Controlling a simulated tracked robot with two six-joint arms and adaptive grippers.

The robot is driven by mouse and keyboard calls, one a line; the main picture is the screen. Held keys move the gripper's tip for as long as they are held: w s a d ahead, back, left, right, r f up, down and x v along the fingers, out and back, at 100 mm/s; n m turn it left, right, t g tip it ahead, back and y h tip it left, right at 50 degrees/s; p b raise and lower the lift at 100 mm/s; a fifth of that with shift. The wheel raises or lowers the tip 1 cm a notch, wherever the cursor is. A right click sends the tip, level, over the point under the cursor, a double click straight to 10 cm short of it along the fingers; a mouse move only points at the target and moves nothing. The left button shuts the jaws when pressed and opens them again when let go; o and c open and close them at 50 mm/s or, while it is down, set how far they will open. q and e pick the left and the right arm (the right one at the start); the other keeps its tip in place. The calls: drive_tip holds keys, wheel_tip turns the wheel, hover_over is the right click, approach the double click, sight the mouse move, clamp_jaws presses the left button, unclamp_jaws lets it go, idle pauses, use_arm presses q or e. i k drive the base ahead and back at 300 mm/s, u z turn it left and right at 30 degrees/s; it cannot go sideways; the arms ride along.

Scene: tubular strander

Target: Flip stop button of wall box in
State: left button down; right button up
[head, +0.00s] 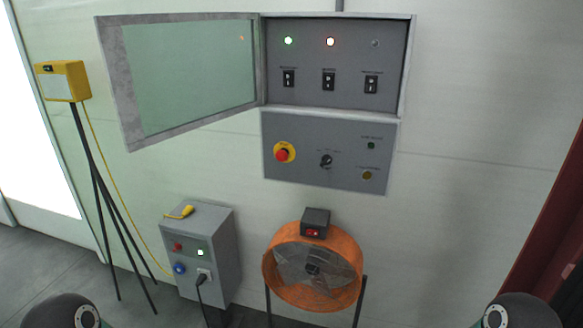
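The grey wall box (320,148) hangs on the wall at the upper middle of the head view. Its glass-fronted door (180,75) stands open to the left. The upper panel has a green lamp, a red lamp and an unlit lamp above a row of black rocker switches (329,80). The lower panel has a red mushroom stop button (282,154) on a yellow ring, a black rotary knob (326,161) and small green and yellow elements. Whether the stop button is pressed or out cannot be told. Neither gripper is in view; only dark rounded parts of my arms show at the bottom edge.
An orange fan (312,268) stands below the wall box. A grey floor box (198,250) with a plugged cable stands left of it. A yellow device (63,81) on a tripod is at the far left. The wall right of the box is clear.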

sight(282, 155)
drive_tip(key=u, duration=0.15)
drive_tip(key=i, duration=0.95)
drive_tip(key=z, duration=0.1)
